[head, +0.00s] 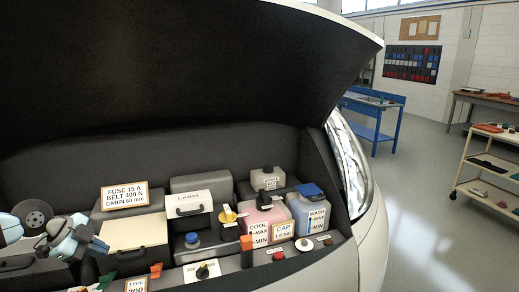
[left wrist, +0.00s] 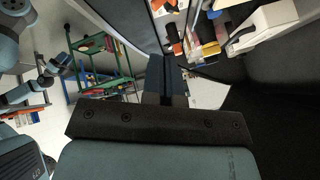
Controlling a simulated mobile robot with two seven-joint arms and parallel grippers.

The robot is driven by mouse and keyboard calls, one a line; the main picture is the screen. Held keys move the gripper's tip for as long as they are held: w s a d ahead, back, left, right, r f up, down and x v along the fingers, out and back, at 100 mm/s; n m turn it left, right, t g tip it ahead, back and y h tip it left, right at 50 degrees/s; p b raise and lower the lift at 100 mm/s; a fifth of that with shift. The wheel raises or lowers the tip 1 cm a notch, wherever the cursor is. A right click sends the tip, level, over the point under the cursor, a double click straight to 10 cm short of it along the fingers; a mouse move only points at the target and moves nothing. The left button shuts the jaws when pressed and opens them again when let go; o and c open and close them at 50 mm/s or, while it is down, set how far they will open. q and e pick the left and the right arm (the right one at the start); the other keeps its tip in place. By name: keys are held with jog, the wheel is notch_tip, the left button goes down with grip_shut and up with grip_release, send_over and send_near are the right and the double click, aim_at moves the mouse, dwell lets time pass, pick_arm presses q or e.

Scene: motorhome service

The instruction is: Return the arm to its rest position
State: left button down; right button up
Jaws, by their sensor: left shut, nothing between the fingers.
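My left gripper (head: 97,243) comes in from the left in the head view, above the left part of the open engine bay. Its dark fingers are shut and empty, close in front of the cream-topped box (head: 133,232). In the left wrist view the closed fingers (left wrist: 166,82) point at the bay's edge and the floor, with nothing held. Parts of my own body and other arm show small at the left of the left wrist view; its gripper cannot be made out clearly.
The raised black hood (head: 180,70) hangs over the bay. A sign card (head: 125,195), cabin filter box (head: 188,203), coolant tank (head: 266,222) and washer tank (head: 308,214) crowd it. A blue workbench (head: 372,115) and trolley (head: 488,165) stand right, with clear floor (head: 430,220) between.

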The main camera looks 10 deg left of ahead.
pick_arm(q)
jog(key=d+r+n+t+h, duration=0.1)
jog(key=d+n+t+h, duration=0.45)
jog(key=d, duration=1.35)
jog(key=s+a+f+n+t+y, duration=0.2)
jog(key=s+a+f+n+y, duration=0.1)
jog(key=s+f+n+y, duration=0.9)
jog(key=s+d+f+m+g, duration=0.1)
jog(key=s+d+f+g, duration=0.15)
jog(key=s+g, duration=0.4)
jog(key=s+d+f+m+g, duration=0.2)
jog(key=s+f+g, duration=0.15)
jog(key=s, duration=0.55)
jog(key=w+d+f+t+h+p, duration=0.3)
jog(key=w+d+t+p, duration=0.3)
jog(key=p, duration=0.4)
jog(key=shift+w+d+f+m+t+h, duration=0.2)
jog(key=shift+w+d+m+t+h, duration=0.2)
jog(key=shift+t, duration=0.65)
